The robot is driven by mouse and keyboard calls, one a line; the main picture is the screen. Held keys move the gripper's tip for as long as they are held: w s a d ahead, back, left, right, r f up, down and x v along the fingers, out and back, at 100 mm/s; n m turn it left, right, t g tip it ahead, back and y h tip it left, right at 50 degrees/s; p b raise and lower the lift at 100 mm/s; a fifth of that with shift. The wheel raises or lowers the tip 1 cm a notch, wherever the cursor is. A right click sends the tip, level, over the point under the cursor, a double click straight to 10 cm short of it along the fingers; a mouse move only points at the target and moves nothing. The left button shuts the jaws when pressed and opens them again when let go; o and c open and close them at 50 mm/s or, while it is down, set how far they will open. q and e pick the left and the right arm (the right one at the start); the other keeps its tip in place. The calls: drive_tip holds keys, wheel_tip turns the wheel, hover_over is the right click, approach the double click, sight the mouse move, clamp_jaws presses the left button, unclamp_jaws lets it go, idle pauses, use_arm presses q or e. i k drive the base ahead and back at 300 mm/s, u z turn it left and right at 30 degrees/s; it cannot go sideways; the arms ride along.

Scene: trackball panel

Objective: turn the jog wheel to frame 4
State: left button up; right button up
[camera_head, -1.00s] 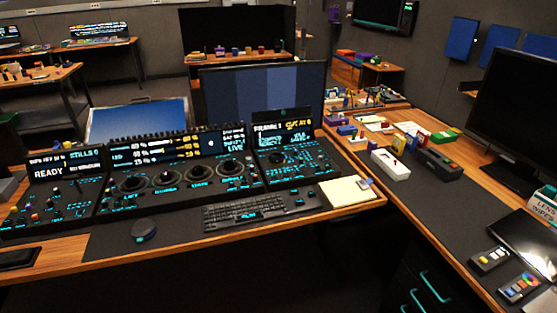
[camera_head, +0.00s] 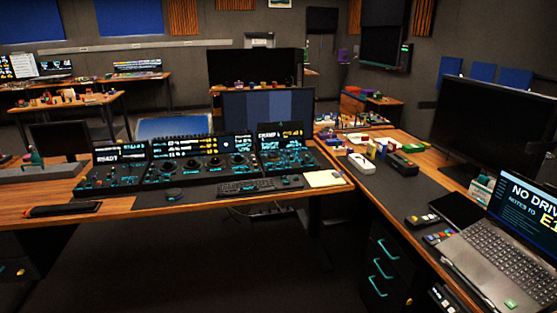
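The control desk stands on the wooden table in the middle left of the head view. Its right-hand panel (camera_head: 285,152) has a lit screen (camera_head: 280,133) with a word like FRAME and a number too small to read surely. A dark round wheel (camera_head: 269,157) sits at the left of that panel and may be the jog wheel; its setting cannot be read. A separate dark round puck (camera_head: 174,195) lies on the mat before the desk. Neither gripper is in view.
A keyboard (camera_head: 246,187) and a pad of pale paper (camera_head: 324,178) lie before the desk. The right-hand table holds an open laptop (camera_head: 510,250), a large monitor (camera_head: 490,125) and small boxes. Dark open floor (camera_head: 190,265) lies in front of the desk.

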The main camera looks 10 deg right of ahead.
sight(273, 157)
drive_tip(key=z, duration=0.75)
drive_tip(key=i, duration=2.7)
drive_tip(key=u, duration=3.8)
drive_tip(key=k, duration=0.25)
drive_tip(key=z, duration=0.2)
